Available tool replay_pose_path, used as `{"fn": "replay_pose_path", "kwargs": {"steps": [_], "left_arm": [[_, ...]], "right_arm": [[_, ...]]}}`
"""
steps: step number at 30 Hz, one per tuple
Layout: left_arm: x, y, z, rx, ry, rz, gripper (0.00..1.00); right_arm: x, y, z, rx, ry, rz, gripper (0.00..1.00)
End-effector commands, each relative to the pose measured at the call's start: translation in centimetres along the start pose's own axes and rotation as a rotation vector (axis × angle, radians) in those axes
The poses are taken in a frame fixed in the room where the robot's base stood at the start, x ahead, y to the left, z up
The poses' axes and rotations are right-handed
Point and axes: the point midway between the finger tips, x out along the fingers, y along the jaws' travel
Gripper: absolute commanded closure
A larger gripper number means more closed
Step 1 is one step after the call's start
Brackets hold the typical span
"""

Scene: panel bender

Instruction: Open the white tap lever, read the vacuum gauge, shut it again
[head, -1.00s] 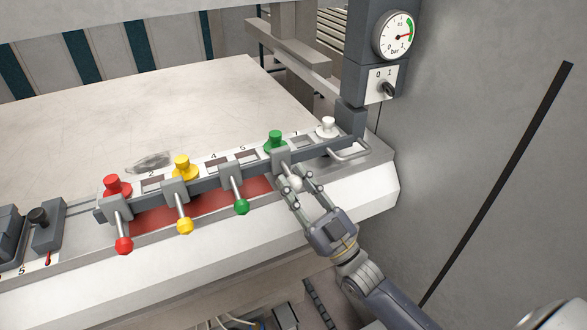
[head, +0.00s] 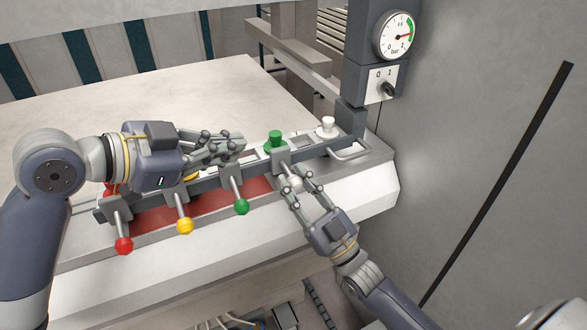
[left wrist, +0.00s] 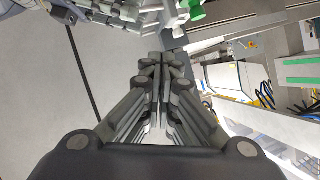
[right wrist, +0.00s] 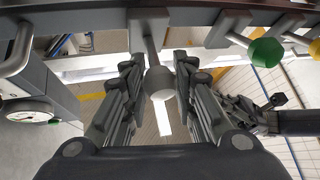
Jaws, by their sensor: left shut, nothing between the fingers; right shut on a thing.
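The white tap lever ends in a pale round knob (head: 295,184), pointing out from the valve rail. My right gripper (head: 297,186) is shut on this knob. In the right wrist view the knob (right wrist: 160,84) sits between the fingers. The vacuum gauge (head: 396,36) is on the grey post at upper right; its red needle points right, near the lower end of the green arc. My left gripper (head: 241,143) is shut and empty, above the rail left of the green cap. It hides most of the yellow and red caps.
Red (head: 124,246), yellow (head: 185,226) and green (head: 241,207) lever knobs stick out along the rail (head: 210,184). A green cap (head: 275,140) and a white cap (head: 327,126) stand behind it. A 0/1 switch (head: 387,87) is below the gauge. A bent handle (head: 350,152) lies at the rail's right end.

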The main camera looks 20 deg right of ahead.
Motion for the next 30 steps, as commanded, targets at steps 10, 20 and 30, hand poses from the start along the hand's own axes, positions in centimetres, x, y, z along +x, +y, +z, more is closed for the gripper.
{"fn": "replay_pose_path", "kwargs": {"steps": [10, 20, 30], "left_arm": [[3.0, 4.5, -2.9, 0.001, 0.029, 0.144, 1.0], [9.8, 5.4, -3.0, 0.001, 0.029, 0.141, 1.0], [12.2, 5.6, 0.3, 0.0, 0.027, 0.137, 1.0]], "right_arm": [[0.0, 0.0, 0.0, 0.001, -0.001, 0.001, 1.0], [-0.1, 0.0, 0.0, 0.0, -0.001, 0.0, 1.0], [-0.1, 0.0, 0.1, 0.0, -0.002, 0.001, 1.0]]}}
